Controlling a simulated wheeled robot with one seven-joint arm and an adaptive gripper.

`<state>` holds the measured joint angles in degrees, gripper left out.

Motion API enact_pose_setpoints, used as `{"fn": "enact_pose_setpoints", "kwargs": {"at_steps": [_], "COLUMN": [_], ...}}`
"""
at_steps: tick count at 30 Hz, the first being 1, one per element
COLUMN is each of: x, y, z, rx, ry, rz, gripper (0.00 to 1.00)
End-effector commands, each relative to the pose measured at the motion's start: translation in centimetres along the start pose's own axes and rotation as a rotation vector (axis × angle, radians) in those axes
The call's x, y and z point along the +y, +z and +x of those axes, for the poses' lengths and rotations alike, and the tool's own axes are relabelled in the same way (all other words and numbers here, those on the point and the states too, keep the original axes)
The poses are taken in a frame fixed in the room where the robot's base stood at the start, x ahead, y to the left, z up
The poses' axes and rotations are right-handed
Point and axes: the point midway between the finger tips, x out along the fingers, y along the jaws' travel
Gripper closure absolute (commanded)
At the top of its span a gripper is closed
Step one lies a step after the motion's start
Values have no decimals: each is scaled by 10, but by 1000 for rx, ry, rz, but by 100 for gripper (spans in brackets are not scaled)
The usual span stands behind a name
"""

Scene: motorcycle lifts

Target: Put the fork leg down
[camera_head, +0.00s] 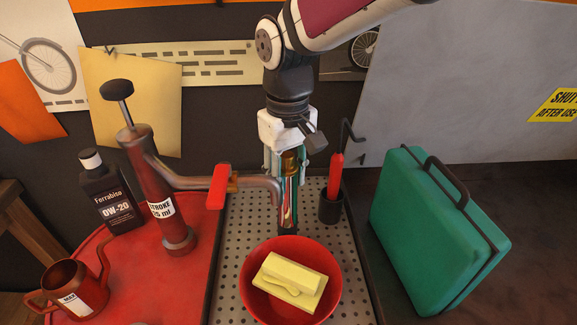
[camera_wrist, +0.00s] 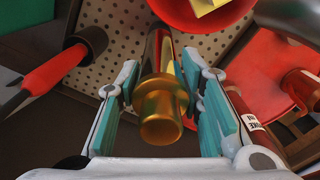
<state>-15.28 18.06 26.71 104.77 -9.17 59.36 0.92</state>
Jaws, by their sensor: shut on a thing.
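The fork leg (camera_head: 289,205) is a shiny metal tube with a gold collar and cap, which also shows in the wrist view (camera_wrist: 161,108). It stands upright between the fingers of my gripper (camera_head: 286,180), which is shut on it; the fingers also flank it in the wrist view (camera_wrist: 162,80). Its dark lower end is over the perforated tray (camera_head: 228,270), just behind the red bowl. I cannot tell whether it touches the tray.
The red bowl (camera_head: 251,284) holds a yellow block (camera_head: 303,280). A pump (camera_head: 150,180) with a red-handled spout reaches close to the leg's left. A black cup (camera_head: 330,210) with a red-handled tool stands right. A green case (camera_head: 425,235) is farther right.

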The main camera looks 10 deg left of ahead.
Motion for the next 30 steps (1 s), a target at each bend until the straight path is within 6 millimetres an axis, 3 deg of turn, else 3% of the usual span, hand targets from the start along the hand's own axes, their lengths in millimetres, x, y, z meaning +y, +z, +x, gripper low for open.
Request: {"fn": "enact_pose_setpoints", "kwargs": {"at_steps": [10, 11, 13, 14, 24, 30], "x": [-1, -1, -1, -1, -1, -2], "y": [0, 0, 0, 0, 0, 2], "z": [0, 2, 1, 1, -2, -29], "rx": [5, 1, 1, 1, 2, 3], "ry": [1, 0, 0, 0, 0, 0], "rz": [-1, 0, 0, 0, 0, 2], "gripper": [100, 64, 48, 46, 46, 46]}}
